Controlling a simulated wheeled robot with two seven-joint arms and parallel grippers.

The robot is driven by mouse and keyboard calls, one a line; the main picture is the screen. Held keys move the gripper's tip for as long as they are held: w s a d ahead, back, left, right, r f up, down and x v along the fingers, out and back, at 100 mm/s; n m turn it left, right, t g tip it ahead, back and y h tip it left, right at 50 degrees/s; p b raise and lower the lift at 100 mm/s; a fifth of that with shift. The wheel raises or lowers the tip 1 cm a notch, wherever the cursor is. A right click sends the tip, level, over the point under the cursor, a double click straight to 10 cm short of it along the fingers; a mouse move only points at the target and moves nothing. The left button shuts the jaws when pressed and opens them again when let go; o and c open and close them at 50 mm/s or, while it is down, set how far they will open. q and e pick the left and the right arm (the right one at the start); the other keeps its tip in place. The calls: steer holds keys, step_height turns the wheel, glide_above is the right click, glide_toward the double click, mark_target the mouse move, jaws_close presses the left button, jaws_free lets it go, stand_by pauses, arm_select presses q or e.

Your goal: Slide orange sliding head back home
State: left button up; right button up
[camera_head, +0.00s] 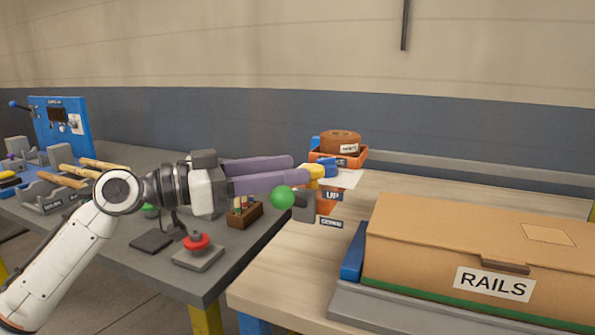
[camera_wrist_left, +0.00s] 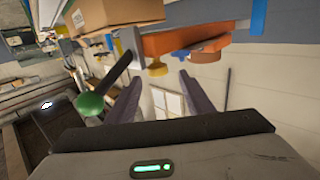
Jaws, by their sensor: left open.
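The orange sliding head (camera_head: 325,207), seen in part behind the "UP" label, stands at the left end of the wooden bench. In the left wrist view orange parts (camera_wrist_left: 180,42) run across the top, with a yellow knob (camera_wrist_left: 157,68) below them. A green ball (camera_head: 283,199) shows on a dark lever in the left wrist view (camera_wrist_left: 89,103). My left gripper (camera_head: 302,171) is open, its purple fingers pointing right towards the yellow and blue parts. In the left wrist view nothing shows held between the fingertips (camera_wrist_left: 158,84). I cannot tell whether they touch anything. My right gripper is not in view.
A cardboard box (camera_head: 480,240) marked "RAILS" covers the right of the wooden bench. An orange tray (camera_head: 358,161) holds a brown round piece (camera_head: 341,142). A red button (camera_head: 196,242) and a small brown block holder (camera_head: 244,215) stand on the grey table below my left arm.

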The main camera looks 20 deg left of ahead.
arm_select(q)
steer(key=b+v, duration=0.1)
steer(key=v, duration=0.6)
stand_by(0.3)
